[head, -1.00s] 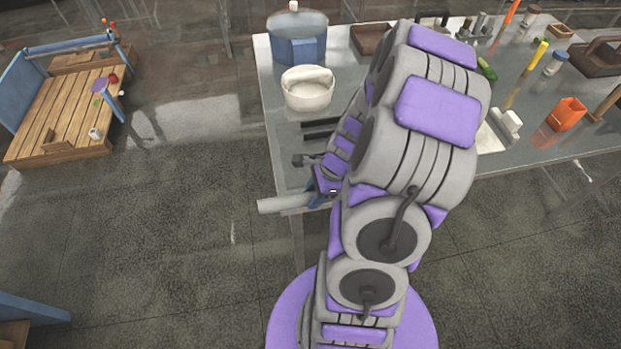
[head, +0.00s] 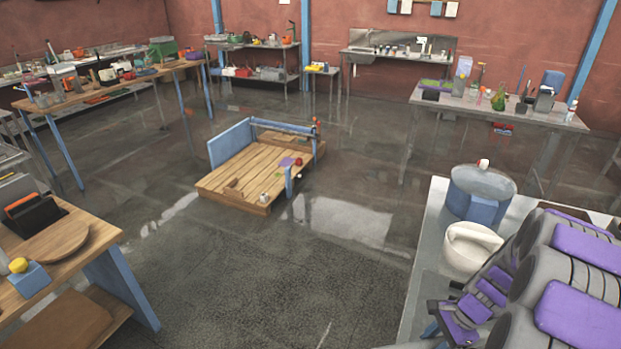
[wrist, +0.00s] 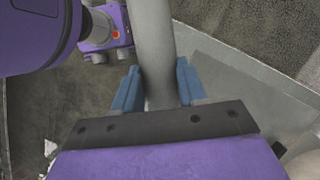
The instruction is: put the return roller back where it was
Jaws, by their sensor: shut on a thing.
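The return roller is a plain grey cylinder (wrist: 154,45) in the wrist view. It runs from the top edge down between the two blue fingers of my gripper (wrist: 158,88). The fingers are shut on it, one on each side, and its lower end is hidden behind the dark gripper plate. In the head view my arm fills the lower right corner, beside a metal table (head: 424,235). The gripper is mostly cut off at the bottom edge there, so the roller is hard to make out. I cannot tell which spot the roller came from.
A blue container (head: 478,195) and a white bowl (head: 470,246) stand on the metal table by my arm. A low wooden platform (head: 245,180) with a blue side panel stands mid-floor. A wooden workbench (head: 85,245) is at left. Open floor lies between them.

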